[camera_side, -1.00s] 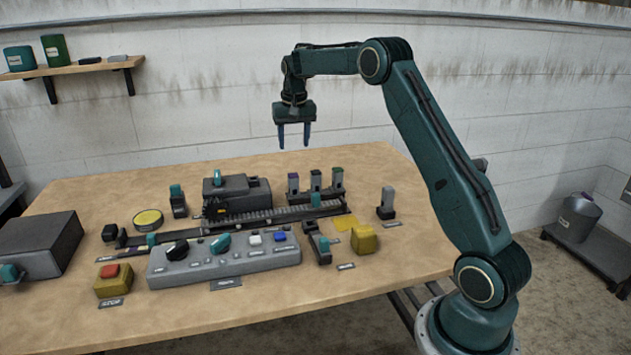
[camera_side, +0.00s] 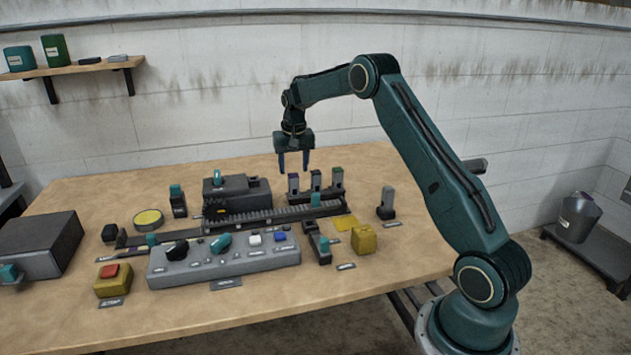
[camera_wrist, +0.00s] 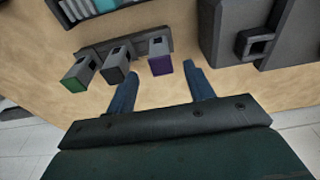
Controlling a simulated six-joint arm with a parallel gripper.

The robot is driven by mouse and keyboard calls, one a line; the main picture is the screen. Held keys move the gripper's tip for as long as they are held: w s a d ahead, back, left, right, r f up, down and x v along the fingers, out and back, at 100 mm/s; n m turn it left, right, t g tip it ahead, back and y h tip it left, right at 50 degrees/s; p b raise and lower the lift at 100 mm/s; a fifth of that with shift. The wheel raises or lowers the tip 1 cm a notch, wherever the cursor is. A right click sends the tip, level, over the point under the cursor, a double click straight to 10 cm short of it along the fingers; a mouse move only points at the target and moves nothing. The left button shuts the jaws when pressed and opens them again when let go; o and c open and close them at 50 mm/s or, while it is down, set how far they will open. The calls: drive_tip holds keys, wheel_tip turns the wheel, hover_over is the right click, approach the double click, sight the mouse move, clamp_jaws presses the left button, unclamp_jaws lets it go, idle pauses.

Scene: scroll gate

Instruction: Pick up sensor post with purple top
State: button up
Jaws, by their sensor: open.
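The sensor post with the purple top (camera_wrist: 160,64) stands upright in a dark rack, at the right end of the row in the wrist view. In the side view this post (camera_side: 293,184) is the leftmost of three. My gripper (camera_side: 293,173) is open, pointing down, with its fingertips close to the top of the purple post. In the wrist view my gripper (camera_wrist: 160,85) has its fingers apart, with the purple top showing between them near the tips. I cannot tell whether the fingers are beside the post or still above it.
A black-topped post (camera_wrist: 116,65) and a green-topped post (camera_wrist: 75,76) share the rack. A dark machine housing (camera_side: 236,190) stands left of the purple post, with a toothed rail (camera_side: 270,213) in front. A separate grey post (camera_side: 387,201) stands to the right.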

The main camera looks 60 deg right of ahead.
sight(293, 175)
drive_tip(key=shift+w+d+f, duration=0.1)
drive_tip(key=shift+w+f, duration=0.05)
drive_tip(key=shift+f, duration=1.15)
drive_tip(key=shift+w+d+f, duration=0.1)
drive_tip(key=shift+w+f, duration=0.05)
drive_tip(key=shift+f, duration=1.15)
clamp_jaws()
drive_tip(key=shift+r, duration=0.1)
drive_tip(key=shift+r, duration=0.1)
wheel_tip(293, 175, up, 20)
